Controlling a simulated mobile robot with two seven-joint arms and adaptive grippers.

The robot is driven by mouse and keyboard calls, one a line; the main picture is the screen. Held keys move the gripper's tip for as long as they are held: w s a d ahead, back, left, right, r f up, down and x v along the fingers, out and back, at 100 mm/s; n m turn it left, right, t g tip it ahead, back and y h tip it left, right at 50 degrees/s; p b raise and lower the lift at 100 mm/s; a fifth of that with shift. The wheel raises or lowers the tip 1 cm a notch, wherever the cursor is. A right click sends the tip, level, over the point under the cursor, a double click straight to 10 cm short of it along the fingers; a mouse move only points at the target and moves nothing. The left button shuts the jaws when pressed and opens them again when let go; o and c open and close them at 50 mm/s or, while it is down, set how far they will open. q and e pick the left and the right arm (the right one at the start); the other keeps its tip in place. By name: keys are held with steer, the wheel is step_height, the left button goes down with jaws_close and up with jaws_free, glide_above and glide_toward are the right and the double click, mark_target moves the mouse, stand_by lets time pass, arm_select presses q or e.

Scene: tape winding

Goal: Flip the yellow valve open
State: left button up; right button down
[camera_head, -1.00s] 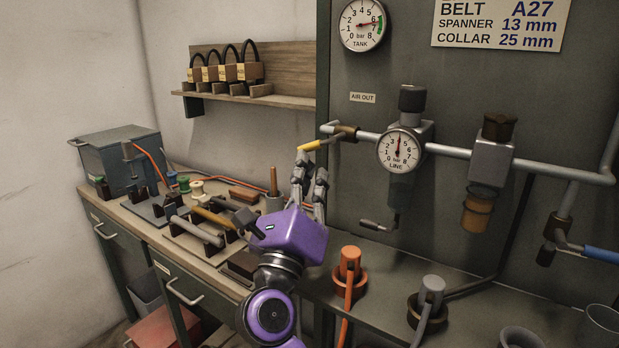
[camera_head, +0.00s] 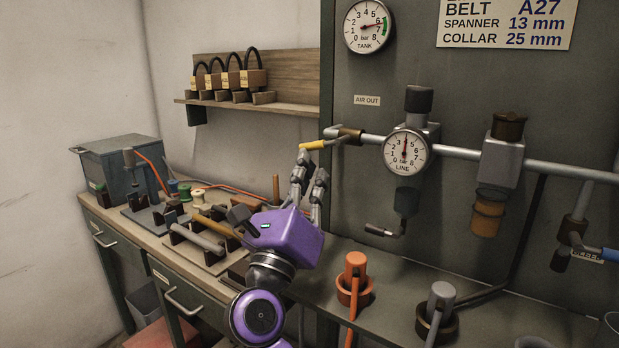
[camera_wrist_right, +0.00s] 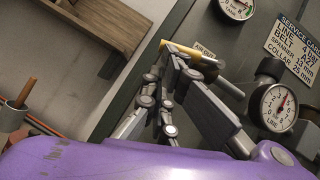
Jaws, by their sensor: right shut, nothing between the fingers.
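The yellow valve handle (camera_head: 313,145) sticks out to the left from the left end of the air-out pipe (camera_head: 370,140). It lies nearly level, and it also shows in the right wrist view (camera_wrist_right: 187,49). My right gripper (camera_head: 312,163), purple with grey fingers, is just below the handle, with its fingers pointing up. In the right wrist view its fingers (camera_wrist_right: 172,88) are closed on nothing, and one fingertip is right at the handle. I cannot tell whether it touches. My left gripper is not in view.
A line gauge (camera_head: 405,152) and a brown-capped filter (camera_head: 500,150) hang on the pipe to the right. A shelf with padlocks (camera_head: 250,95) is on the wall to the left. A workbench (camera_head: 150,232) with tools and spools lies below left.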

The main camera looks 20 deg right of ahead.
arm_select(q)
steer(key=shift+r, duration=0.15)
arm_select(e)
steer(key=shift+w+a+r, duration=0.25)
steer(key=shift+w+r, duration=0.1)
stand_by(1.2)
